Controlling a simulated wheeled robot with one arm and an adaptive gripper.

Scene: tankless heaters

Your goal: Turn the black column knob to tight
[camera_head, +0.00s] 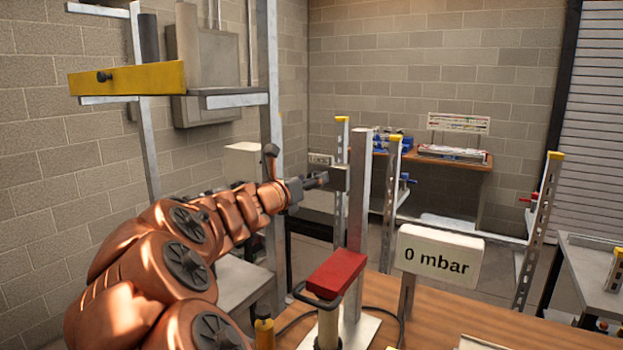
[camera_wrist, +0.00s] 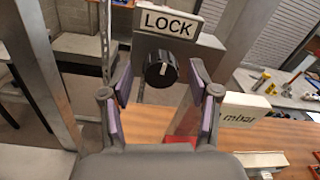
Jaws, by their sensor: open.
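The black column knob (camera_wrist: 161,70) shows in the wrist view on the face of a grey block (camera_wrist: 150,46), below a white LOCK label (camera_wrist: 168,23). A white pointer line on the knob points roughly upward, close to vertical. My gripper (camera_wrist: 162,84) is open, with one purple-padded finger to each side of the knob in this view. I see gaps between the pads and the knob. In the head view my gripper (camera_head: 316,181) is close in front of the block (camera_head: 340,178) on the upright column (camera_head: 358,230); the knob cannot be made out there.
A sign reading 0 mbar (camera_head: 440,257) stands on a post right of the column. A red-topped hand pump (camera_head: 336,273) stands in front of the column on the wooden table (camera_head: 455,310). A steel frame with a yellow beam (camera_head: 127,78) rises at the left.

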